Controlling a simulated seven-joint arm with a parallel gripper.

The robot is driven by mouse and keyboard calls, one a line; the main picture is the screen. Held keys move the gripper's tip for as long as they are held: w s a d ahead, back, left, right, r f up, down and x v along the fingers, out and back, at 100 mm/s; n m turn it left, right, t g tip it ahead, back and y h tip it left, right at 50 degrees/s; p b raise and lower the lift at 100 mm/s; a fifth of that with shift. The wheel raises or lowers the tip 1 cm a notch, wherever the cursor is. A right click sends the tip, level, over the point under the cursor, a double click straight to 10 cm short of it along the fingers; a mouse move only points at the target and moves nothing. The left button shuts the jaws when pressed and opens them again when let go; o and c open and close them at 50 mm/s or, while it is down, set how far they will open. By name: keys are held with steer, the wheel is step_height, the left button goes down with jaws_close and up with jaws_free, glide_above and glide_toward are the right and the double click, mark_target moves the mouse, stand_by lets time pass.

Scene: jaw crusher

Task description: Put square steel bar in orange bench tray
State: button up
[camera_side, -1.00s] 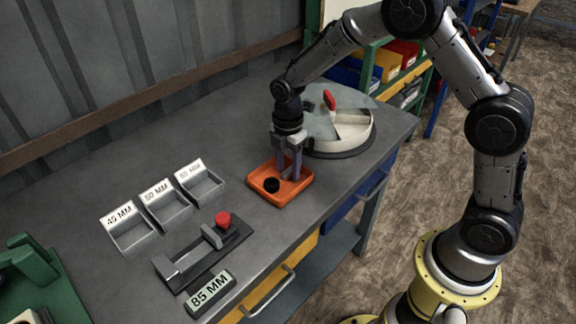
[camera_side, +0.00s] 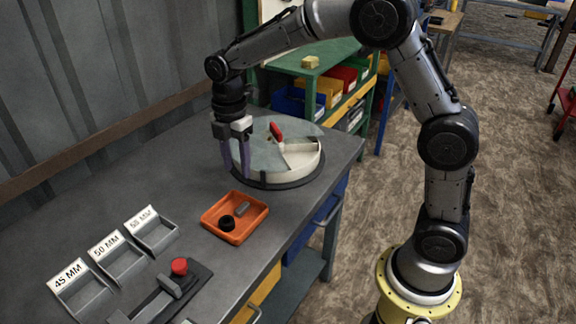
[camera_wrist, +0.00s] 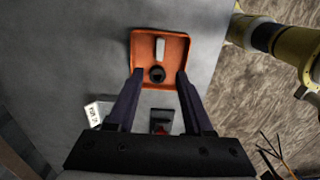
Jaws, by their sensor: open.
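The orange bench tray (camera_side: 232,201) lies on the grey bench, and it also shows in the wrist view (camera_wrist: 143,50). The square steel bar (camera_side: 243,209), a short grey piece, lies inside the tray; it also shows in the wrist view (camera_wrist: 160,49). A black round part (camera_side: 227,222) lies beside it in the tray, towards the near side. My gripper (camera_side: 236,173) is open and empty, raised above the bench behind the tray and apart from the bar. In the wrist view its fingers (camera_wrist: 159,76) stand wide apart with nothing held.
A round divided bin with a glass-like lid and red knob (camera_side: 276,131) stands just behind the tray, close to my gripper. Labelled grey bins (camera_side: 117,262) and a fixture with a red knob (camera_side: 179,267) are at the left front. Bench between is clear.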

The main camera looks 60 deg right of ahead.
steer(key=s+d+r+m+t, duration=0.25)
steer(key=s+r+m, duration=0.65)
steer(key=s, duration=0.5)
steer(key=s+f+m+t, duration=0.1)
steer(key=s+m+t, duration=0.2)
steer(key=s+m, duration=0.6)
steer(key=s, duration=0.3)
steer(key=shift+s+d, duration=0.3)
steer(key=shift+d, duration=0.05)
steer(key=shift+f, duration=0.1)
